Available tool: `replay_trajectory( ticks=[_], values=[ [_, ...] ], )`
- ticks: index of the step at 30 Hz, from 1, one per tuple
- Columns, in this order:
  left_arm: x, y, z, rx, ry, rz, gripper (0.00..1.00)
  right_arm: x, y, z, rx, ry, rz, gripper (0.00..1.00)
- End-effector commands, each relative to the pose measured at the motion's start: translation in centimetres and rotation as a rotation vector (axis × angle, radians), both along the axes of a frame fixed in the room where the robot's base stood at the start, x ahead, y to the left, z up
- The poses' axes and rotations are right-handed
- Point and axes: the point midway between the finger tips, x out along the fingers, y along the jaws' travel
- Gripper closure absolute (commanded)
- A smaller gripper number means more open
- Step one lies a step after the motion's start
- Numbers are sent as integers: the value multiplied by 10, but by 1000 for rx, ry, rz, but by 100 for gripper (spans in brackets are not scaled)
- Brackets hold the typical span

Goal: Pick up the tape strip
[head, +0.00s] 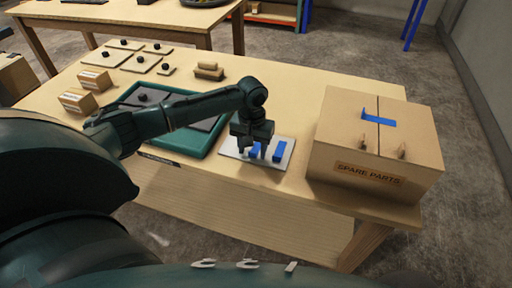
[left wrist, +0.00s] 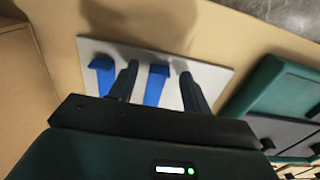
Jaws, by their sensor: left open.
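A white plate (head: 229,148) lies near the table's front edge with two blue tape strips on it. One tape strip (head: 279,151) is on the plate's right part; the other tape strip (head: 255,153) is beside the fingers. My left gripper (head: 256,154) points down over the plate. In the left wrist view its open fingers (left wrist: 159,72) straddle one strip (left wrist: 156,84), and the other strip (left wrist: 103,76) lies outside the left finger. Contact with the strip cannot be told. A third blue strip (head: 378,119) is on the box lid. My right gripper is not in view.
A cardboard box labelled SPARE PARTS (head: 350,155) stands close to the right of the plate. A green-framed console (head: 195,148) lies left of it, under my left arm. Small boxes (head: 77,100), pale tiles with black knobs (head: 141,63) and a wooden block (head: 209,71) are farther back.

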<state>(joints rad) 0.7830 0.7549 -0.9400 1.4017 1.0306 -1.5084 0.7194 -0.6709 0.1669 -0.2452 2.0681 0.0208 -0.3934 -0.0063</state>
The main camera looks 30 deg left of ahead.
Motion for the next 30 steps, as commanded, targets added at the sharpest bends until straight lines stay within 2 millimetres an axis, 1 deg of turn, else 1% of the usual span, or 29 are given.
replay_trajectory(
  ticks=[6, 24, 30],
  values=[
    [0, 0, -1, 0, -1, 0, 52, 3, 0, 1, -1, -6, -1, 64],
    [0, 0, 0, 0, -1, 0, 100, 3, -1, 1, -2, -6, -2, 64],
    [1, 0, 0, 0, -1, 0, 100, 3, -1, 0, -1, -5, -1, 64]
  ],
)
